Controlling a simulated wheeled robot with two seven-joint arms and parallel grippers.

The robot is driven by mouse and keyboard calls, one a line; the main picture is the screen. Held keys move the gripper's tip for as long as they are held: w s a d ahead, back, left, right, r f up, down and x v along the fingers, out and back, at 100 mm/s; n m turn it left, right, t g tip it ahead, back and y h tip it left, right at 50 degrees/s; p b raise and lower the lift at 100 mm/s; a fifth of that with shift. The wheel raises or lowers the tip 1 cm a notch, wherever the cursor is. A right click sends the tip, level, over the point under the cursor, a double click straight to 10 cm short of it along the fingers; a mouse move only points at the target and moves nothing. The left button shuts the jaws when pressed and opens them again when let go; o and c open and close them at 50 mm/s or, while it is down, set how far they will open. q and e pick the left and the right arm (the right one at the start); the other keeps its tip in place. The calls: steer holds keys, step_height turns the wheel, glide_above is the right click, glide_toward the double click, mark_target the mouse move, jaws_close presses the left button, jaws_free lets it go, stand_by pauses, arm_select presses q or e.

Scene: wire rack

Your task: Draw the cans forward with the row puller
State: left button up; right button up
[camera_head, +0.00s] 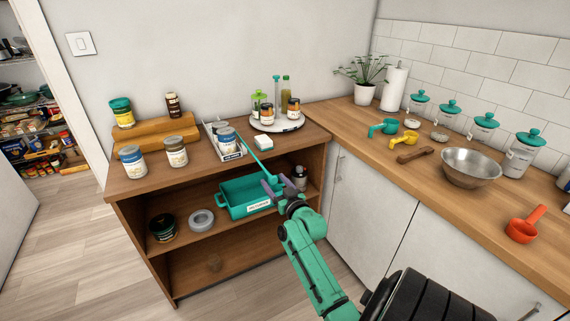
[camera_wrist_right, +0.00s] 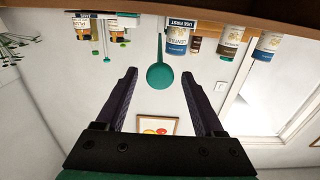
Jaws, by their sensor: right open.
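The row puller (camera_head: 259,157) is a thin teal rod. It runs from the can tray's front out over the cabinet's front edge. In the right wrist view its wide, rounded teal end (camera_wrist_right: 160,76) shows between my fingers, not clasped. My right gripper (camera_head: 272,186) is open in front of the cabinet, by this end; in the wrist view its two dark fingers (camera_wrist_right: 160,82) stand apart. The white tray (camera_head: 211,145) holds cans in a row, a blue-labelled can (camera_head: 227,135) in front. A "USE FIRST" label (camera_wrist_right: 181,22) shows there. My left gripper is out of view.
A teal bin (camera_head: 235,206) sits on the shelf below, close to my right gripper. A white block (camera_head: 264,141) and a turntable (camera_head: 287,126) with jars stand right of the tray. Jars (camera_head: 176,152) and a wooden riser (camera_head: 140,140) stand left.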

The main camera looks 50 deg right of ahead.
steer(key=b+v, duration=0.2)
steer(key=v, duration=1.1)
